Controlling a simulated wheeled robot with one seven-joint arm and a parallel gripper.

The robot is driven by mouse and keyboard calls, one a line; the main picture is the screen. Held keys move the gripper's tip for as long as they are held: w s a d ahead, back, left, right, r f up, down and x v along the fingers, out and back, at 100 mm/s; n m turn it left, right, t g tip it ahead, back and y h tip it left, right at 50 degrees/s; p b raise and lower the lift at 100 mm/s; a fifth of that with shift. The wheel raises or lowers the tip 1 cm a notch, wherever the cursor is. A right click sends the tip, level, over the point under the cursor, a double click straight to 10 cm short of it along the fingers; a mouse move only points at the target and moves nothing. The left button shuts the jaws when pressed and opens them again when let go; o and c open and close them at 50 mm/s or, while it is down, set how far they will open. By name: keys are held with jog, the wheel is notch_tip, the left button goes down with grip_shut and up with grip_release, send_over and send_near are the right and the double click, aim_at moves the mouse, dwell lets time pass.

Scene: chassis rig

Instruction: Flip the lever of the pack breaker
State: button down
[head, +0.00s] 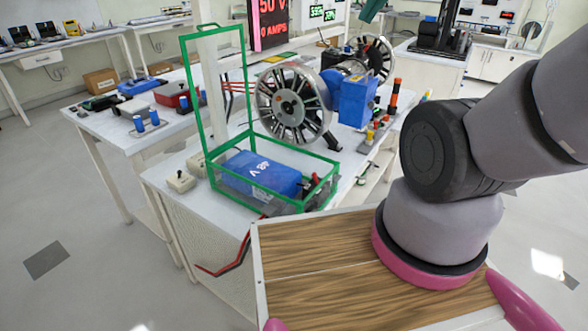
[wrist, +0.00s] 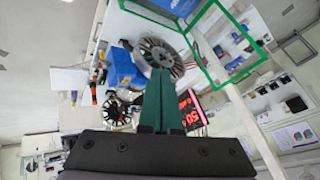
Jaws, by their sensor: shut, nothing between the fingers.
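A blue battery pack (head: 262,174) marked 48 V sits in a green-framed clear case (head: 243,100) with its lid raised. Small beige boxes with dark knobs or levers stand left of the case, one at the bench edge (head: 180,181) and one behind it (head: 197,164). Small red and black parts (head: 312,184) show at the case's right end. I cannot tell which of these is the pack breaker or how its lever lies. My gripper (wrist: 161,72) has its green fingers together and empty, apart from the case. The pack's edge shows in the wrist view (wrist: 180,5).
A large spoked wheel (head: 294,103) and a blue box (head: 357,100) stand behind the case on the white bench. The raised lid stands up at the case's left. Red and black cables (head: 232,258) hang off the bench front. Another table (head: 110,125) stands at left.

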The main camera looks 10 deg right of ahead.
jog(key=shift+a, duration=0.15)
jog(key=shift+w, duration=0.1)
jog(key=n+g+h, duration=0.1)
jog(key=n+g, duration=0.3)
jog(key=n, duration=0.2)
send_over(316, 178)
jog(key=s+d, duration=0.2)
notch_tip(316, 178, down, 13)
jog(key=w+a+f+n+g, duration=0.1)
jog(key=f+n, duration=0.1)
jog(key=f, duration=0.6)
jog(key=w+a+f+n+g+h, duration=0.1)
jog(key=w+a+f+n, duration=0.1)
jog(key=f, duration=0.5)
jog(key=w+a+f+n+g, duration=0.2)
jog(key=f+n, duration=0.1)
jog(key=f, duration=0.5)
jog(key=shift+f+h, duration=0.35)
jog(key=shift+h, duration=0.05)
jog(key=shift+w+d, duration=0.1)
notch_tip(316, 178, down, 10)
jog(key=shift+s+d, duration=0.35)
